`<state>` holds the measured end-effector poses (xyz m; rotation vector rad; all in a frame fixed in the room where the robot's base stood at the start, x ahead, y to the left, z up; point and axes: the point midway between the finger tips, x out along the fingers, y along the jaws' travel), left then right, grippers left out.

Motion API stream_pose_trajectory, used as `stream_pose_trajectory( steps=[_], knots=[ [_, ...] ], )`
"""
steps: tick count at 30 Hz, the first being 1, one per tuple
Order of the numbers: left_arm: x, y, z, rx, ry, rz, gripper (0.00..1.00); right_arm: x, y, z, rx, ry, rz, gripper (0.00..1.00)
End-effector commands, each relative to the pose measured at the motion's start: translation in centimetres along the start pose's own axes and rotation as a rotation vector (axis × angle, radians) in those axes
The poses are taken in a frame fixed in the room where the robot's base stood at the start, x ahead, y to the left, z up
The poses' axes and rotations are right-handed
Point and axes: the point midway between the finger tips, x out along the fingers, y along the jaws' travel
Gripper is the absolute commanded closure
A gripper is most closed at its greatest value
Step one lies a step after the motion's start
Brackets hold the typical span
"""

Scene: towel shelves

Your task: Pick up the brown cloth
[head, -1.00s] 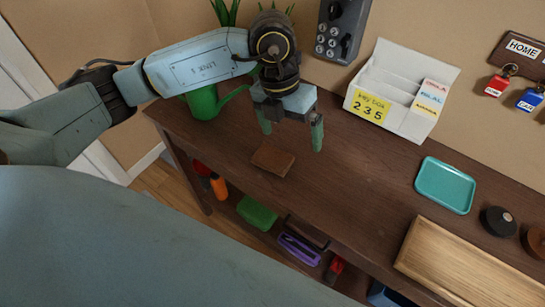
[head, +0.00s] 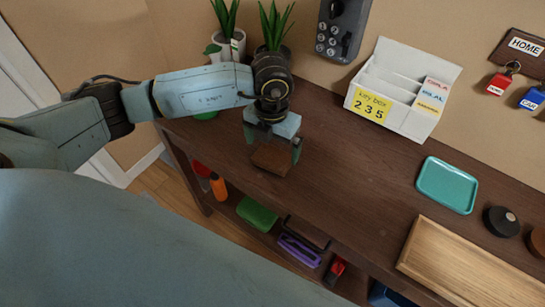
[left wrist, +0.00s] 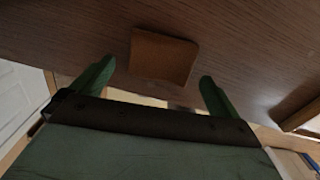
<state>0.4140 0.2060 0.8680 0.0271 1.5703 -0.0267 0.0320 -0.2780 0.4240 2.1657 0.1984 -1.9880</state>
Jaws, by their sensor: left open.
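The brown cloth (head: 272,158) is a small folded rectangle lying flat on the dark wooden table near its front edge. It also shows in the left wrist view (left wrist: 162,58), just beyond and between the fingers. My left gripper (head: 271,154) is open, with its two green fingers spread on either side of the cloth in the head view. In the left wrist view the open fingers (left wrist: 155,80) are apart and nothing is between their pads. Whether the fingers touch the cloth cannot be told. My right gripper is not in view.
Potted plants (head: 226,42) stand behind my left arm. A white key box (head: 405,90), a teal tray (head: 446,185) and a wooden tray (head: 465,265) are to the right on the table (head: 340,170). A shelf below holds a green item (head: 257,214) and a purple item (head: 299,250).

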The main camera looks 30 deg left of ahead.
Motion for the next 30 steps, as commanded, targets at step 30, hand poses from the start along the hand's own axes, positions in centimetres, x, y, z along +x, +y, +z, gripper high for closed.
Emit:
stream_pose_trajectory(
  steps=[30],
  knots=[
    [3.4, -0.2, 0.0, 0.000, -0.001, 0.000, 0.35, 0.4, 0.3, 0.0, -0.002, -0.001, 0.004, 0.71]
  ],
)
